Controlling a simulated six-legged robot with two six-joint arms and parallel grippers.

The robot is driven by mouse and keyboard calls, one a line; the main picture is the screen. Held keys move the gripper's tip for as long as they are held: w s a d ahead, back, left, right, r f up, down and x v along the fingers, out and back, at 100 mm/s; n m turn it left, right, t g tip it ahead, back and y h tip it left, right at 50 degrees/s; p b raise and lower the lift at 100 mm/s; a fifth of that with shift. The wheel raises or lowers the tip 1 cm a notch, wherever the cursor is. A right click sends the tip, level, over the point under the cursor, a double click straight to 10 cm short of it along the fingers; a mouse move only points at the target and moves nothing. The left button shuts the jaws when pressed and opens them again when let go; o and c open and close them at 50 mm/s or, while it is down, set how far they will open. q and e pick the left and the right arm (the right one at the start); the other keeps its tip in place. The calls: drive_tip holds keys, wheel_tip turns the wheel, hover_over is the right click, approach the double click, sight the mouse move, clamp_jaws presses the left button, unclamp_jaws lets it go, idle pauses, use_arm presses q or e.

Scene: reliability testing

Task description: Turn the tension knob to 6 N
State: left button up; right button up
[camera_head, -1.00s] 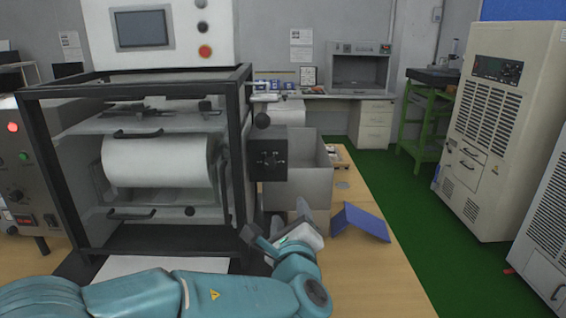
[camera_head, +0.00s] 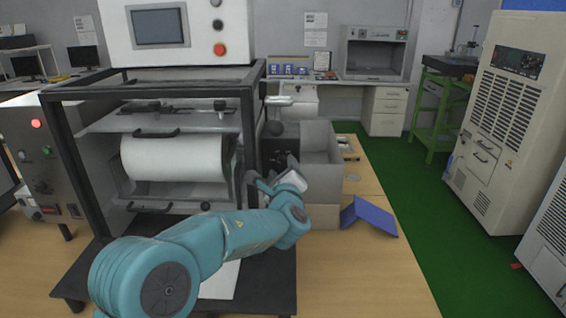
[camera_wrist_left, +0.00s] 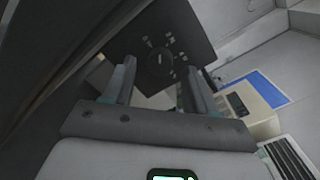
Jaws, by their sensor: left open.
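The black panel with the tension knob is on the right side of the black-framed machine (camera_head: 258,110). In the head view my left gripper (camera_head: 274,176) is in front of it and hides most of it. My right gripper is in neither view.
A grey open box (camera_head: 320,150) stands just right of the panel. A blue folded object (camera_head: 370,216) lies on the wooden table (camera_head: 360,270) near its right edge. The machine's frame post stands close to my left gripper. The table front right is clear.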

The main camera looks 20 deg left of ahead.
use_arm(q)
drive_tip(key=shift+w+a+r, duration=0.1)
drive_tip(key=shift+w+a, duration=0.1)
drive_tip(key=shift+w, duration=0.25)
drive_tip(key=shift+w, duration=0.1)
drive_tip(key=c, duration=1)
drive_tip(key=shift+c, duration=0.2)
